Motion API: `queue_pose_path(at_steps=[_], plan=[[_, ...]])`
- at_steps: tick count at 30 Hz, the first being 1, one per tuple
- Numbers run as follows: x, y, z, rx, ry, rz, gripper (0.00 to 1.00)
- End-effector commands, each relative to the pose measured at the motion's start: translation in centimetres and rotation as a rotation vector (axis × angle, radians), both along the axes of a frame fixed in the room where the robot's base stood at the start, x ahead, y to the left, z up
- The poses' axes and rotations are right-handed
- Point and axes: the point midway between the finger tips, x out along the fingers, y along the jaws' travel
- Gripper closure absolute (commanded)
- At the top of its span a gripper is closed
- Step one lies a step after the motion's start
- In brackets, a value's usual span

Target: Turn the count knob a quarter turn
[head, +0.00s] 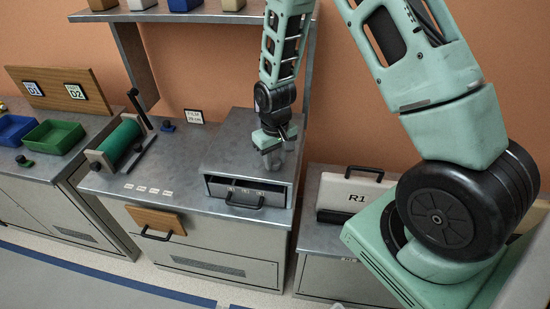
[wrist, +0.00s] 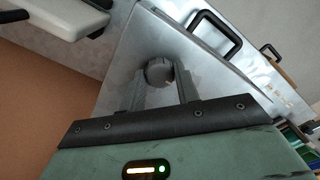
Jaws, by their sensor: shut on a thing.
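The count knob (wrist: 158,69) is a round grey knob in the wrist view, on the flat top of a grey metal housing (wrist: 110,90). My gripper (wrist: 160,84) has one finger on each side of it and is shut on it. In the head view my gripper (head: 271,158) points down at the top of the housing (head: 226,155). The knob is hidden there behind the fingers, and its pointer or marks cannot be made out in either view.
A small drawer with a black handle (head: 243,200) is in the housing's front. A green roller (head: 120,140) with a crank stands left on the bench. A case marked R1 (head: 352,192) stands at right. A shelf with bins (head: 180,13) is above.

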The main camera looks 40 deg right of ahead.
Motion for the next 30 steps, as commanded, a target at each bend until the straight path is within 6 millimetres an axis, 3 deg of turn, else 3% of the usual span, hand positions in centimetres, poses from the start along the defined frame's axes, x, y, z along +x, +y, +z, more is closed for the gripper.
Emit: queue_pose_path(at_steps=[5, 6, 8, 20, 30], plan=[[0.1, 0.0, 0.1, 0.0, -0.004, 0.001, 0.91], [0.1, 0.0, 0.1, 0.0, -0.004, 0.001, 0.6], [0.1, 0.0, 0.1, 0.0, -0.003, 0.001, 0.47], [0.1, 0.0, 0.6, 0.0, -0.003, 0.001, 0.47], [0.1, 0.0, 6.3, 0.0, -0.007, 0.001, 0.47]])
